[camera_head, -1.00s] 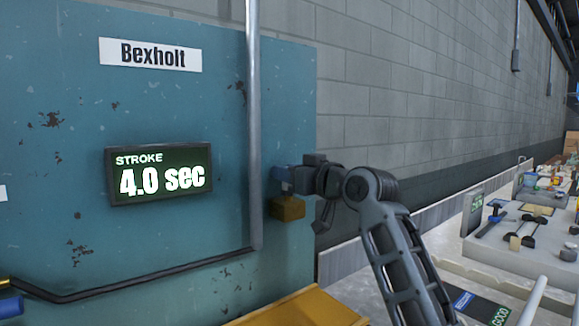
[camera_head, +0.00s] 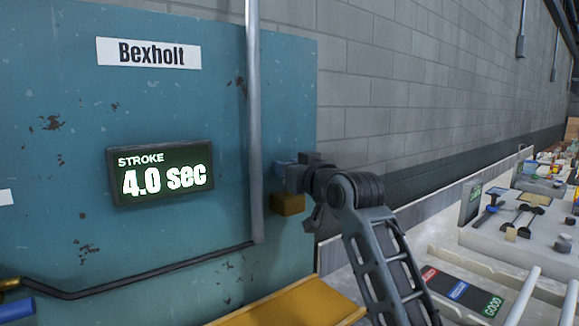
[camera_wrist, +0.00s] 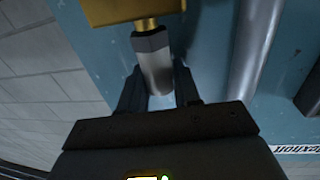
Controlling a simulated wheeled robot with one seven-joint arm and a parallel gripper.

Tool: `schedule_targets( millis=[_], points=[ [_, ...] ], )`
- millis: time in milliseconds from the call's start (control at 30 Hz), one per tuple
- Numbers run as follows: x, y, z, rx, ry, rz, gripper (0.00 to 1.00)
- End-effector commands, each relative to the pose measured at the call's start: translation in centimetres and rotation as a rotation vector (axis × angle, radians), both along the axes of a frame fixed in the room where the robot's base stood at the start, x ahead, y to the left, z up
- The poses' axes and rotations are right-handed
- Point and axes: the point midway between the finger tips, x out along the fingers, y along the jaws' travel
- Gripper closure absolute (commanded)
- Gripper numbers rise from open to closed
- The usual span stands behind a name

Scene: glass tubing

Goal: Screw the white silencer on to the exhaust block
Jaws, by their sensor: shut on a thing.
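The exhaust block is a brass-coloured block (camera_head: 287,204) on the right part of the blue panel. It also fills the top of the wrist view (camera_wrist: 125,10), with a short brass stub below it. The silencer (camera_wrist: 155,68), a pale grey-white cylinder with a darker hexagonal collar, lines up with the stub. Its collar appears to meet the stub; how far it is threaded I cannot tell. My gripper (camera_wrist: 158,92) is shut on the silencer's body, one finger on each side. In the head view my gripper (camera_head: 288,177) is just above the block and the silencer is hidden.
A grey vertical pipe (camera_head: 254,130) runs down the panel close left of my gripper. A yellow tray (camera_head: 290,303) lies below. A display (camera_head: 163,172) reads "STROKE 4.0 sec". A bench with tools (camera_head: 515,225) stands at the right. The wall side is open.

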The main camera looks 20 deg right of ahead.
Motion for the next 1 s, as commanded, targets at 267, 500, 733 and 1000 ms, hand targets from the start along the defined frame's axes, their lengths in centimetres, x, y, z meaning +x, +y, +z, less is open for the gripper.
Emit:
schedule_targets(
  millis=[267, 500, 733, 1000],
  points=[
    [0.03, 0.1, -0.06, 0.0, 0.001, 0.002, 0.47],
    [0.01, 0.0, -0.02, 0.0, 0.001, 0.001, 0.42],
    [0.1, -0.3, -0.33, 0.002, 0.001, 0.074, 0.42],
    [0.1, -0.18, -0.35, 0.001, 0.001, 0.197, 0.42]
  ],
)
